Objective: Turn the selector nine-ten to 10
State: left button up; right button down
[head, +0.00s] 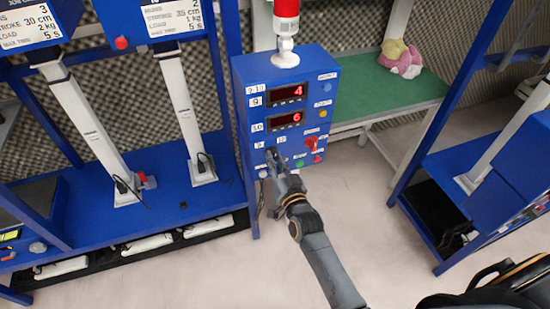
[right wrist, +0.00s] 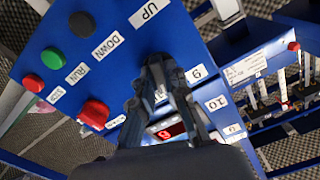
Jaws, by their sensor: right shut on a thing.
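A blue control box (head: 318,85) carries two red displays, the upper one (head: 287,93) reading 4 and the lower one (head: 286,119) reading 6. My right gripper (head: 272,156) is at the lower left of the panel, where small 9 and 10 labels sit. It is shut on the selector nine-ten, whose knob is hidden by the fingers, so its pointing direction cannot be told. In the right wrist view the fingers (right wrist: 157,65) meet against the blue face. My left gripper is not in view.
A red knob (head: 312,142) and several buttons share the panel. A red beacon (head: 286,12) stands on top. A green-topped table (head: 380,95) with a pink and yellow toy (head: 401,58) is behind. Blue test stands are at left and right. Pale floor is clear in front.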

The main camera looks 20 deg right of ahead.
jog(key=shift+m, duration=1.1)
jog(key=c, duration=1.4)
grip_release()
jog(key=shift+o, duration=0.2)
jog(key=shift+s, duration=0.1)
jog(key=s, duration=1.1)
jog(key=shift+s+d, duration=0.2)
jog(key=shift+s, duration=0.2)
jog(key=shift+f, duration=0.1)
